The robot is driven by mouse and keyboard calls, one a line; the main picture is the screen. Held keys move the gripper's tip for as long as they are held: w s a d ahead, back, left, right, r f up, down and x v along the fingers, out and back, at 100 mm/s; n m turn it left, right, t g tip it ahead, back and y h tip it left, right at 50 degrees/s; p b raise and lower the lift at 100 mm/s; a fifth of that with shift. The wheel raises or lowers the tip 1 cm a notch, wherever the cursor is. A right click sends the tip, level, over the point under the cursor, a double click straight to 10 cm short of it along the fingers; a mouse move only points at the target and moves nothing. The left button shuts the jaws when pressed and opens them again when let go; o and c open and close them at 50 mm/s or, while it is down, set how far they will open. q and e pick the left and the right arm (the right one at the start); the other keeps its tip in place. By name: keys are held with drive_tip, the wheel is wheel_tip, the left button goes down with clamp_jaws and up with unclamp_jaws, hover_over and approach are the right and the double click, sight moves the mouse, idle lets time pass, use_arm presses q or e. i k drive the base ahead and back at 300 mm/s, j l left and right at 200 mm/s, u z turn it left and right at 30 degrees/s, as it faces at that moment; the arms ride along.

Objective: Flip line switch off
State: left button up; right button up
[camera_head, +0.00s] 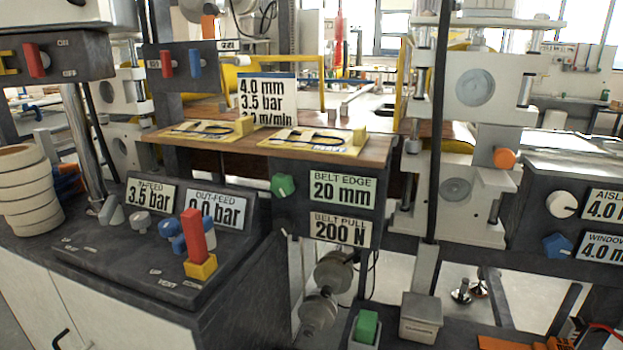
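Neither of my grippers is in view. No switch has a readable "line" label, so I cannot tell for sure which one is the line switch. A red lever (36,60) stands on the dark box (85,55) at the upper left, between small labels that look like ON above and OFF below. It is nearly upright, its top leaning slightly left. A red toggle (167,64) and a blue toggle (195,63) sit on the panel to its right. A tall red lever (193,236) on a yellow base stands on the lower left console, near a VENT label.
The console (120,265) also carries grey and blue knobs and signs. A stack of tan rolls (26,190) stands at the left. A wooden shelf (375,150) holds yellow cards. A green knob (283,186), a green block (366,326) and a roller machine (480,80) are further right.

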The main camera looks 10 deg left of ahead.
sight(37, 61)
drive_tip(key=u, duration=1.7)
